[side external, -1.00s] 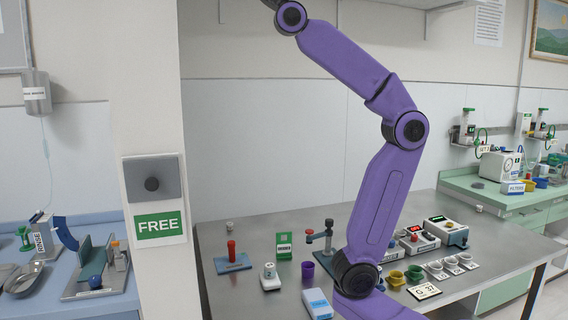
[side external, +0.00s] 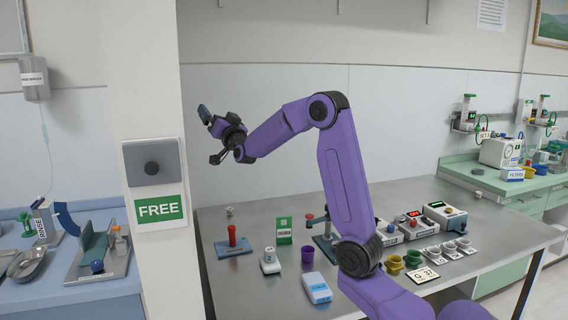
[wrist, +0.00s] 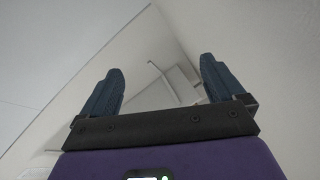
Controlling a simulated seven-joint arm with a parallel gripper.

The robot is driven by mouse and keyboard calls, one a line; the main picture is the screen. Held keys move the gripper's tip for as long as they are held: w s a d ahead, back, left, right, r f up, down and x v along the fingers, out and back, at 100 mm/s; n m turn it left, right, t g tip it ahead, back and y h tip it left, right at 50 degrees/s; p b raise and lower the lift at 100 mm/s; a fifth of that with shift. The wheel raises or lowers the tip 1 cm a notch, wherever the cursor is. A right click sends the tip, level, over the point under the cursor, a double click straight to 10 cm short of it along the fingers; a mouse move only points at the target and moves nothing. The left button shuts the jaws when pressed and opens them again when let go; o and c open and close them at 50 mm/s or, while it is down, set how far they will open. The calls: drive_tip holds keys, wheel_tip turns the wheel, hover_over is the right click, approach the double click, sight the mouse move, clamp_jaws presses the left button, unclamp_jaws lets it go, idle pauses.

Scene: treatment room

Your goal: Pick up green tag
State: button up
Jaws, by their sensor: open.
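My gripper (side external: 210,136) is open and empty, raised above the back left of the steel table near the wall. In the wrist view its two blue fingers (wrist: 161,78) are wide apart with only pale wall and ceiling surfaces between them. A green sign reading FREE (side external: 159,209) is on the pillar at the left, below a grey plate with a dark round knob. A small green card with a white label (side external: 284,230) stands on the table, well below and right of my gripper. I cannot tell which of the two is the green tag.
On the steel table (side external: 245,290) are a red post on a blue base (side external: 233,241), a white bottle (side external: 270,261), a purple cup (side external: 307,256) and a white-blue box (side external: 317,288). The pillar (side external: 150,100) stands left of my gripper. Air around the gripper is clear.

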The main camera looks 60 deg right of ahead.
drive_tip(key=s+d+f+g, duration=0.2)
drive_tip(key=d+f, duration=0.1)
drive_tip(key=f, duration=0.5)
drive_tip(key=s+d+f+g, duration=0.2)
drive_tip(key=d+f+g, duration=0.15)
drive_tip(key=f, duration=0.55)
drive_tip(key=g+y, duration=0.1)
drive_tip(key=g, duration=0.5)
approach(284, 229)
drive_tip(key=s+a+r, duration=0.2)
drive_tip(key=a+r, duration=0.2)
drive_tip(key=r, duration=0.1)
drive_tip(key=x, duration=1.2)
drive_tip(key=shift+w+d+f+t, duration=0.2)
drive_tip(key=shift+d+f, duration=0.25)
drive_tip(key=shift+d, duration=0.3)
drive_tip(key=shift+w+d+f+t, duration=0.1)
drive_tip(key=shift+w+d+f, duration=0.3)
drive_tip(key=shift+d, duration=0.3)
drive_tip(key=shift+x, duration=0.95)
drive_tip(key=c, duration=1)
